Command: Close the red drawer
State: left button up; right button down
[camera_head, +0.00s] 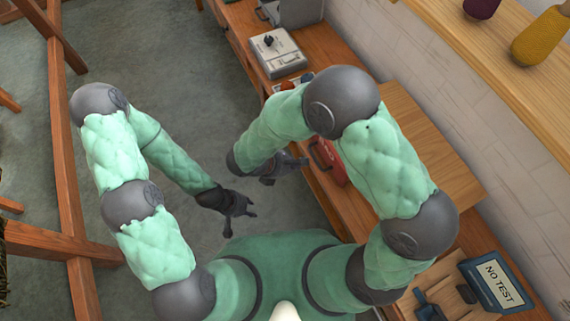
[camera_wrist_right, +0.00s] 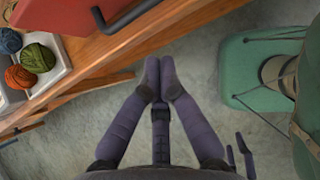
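The red drawer (camera_head: 330,160) shows in the head view at the front edge of the wooden bench, partly hidden by my right arm. In the head view the right gripper (camera_head: 290,168) is just left of the drawer. My left gripper (camera_head: 240,222) has spread fingers and is empty, further left.
A white tray or drawer (camera_wrist_right: 52,82) holding wool skeins is at the left in the right wrist view. A grey box (camera_head: 277,52) stands on the bench (camera_head: 240,32). A wooden frame (camera_head: 62,150) is at the left. The floor (camera_head: 190,80) between is clear.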

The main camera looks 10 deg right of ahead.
pick_arm(q)
jog(key=shift+f+b, duration=0.4)
jog(key=shift+f, duration=0.15)
pick_arm(e)
jog(key=d, duration=0.1)
jog(key=w+d+f, duration=0.1)
jog(key=d, duration=0.2)
jog(key=shift+w+d+f, duration=0.15)
jog(key=shift+w+f, duration=0.15)
pick_arm(q)
jog(key=shift+f+b, duration=0.9)
pick_arm(e)
jog(key=w+d, duration=0.1)
jog(key=d, duration=0.3)
jog(key=w+d, duration=0.2)
jog(key=d, duration=0.3)
jog(key=w+d, duration=0.2)
jog(key=d, duration=0.3)
jog(key=shift+d, duration=0.1)
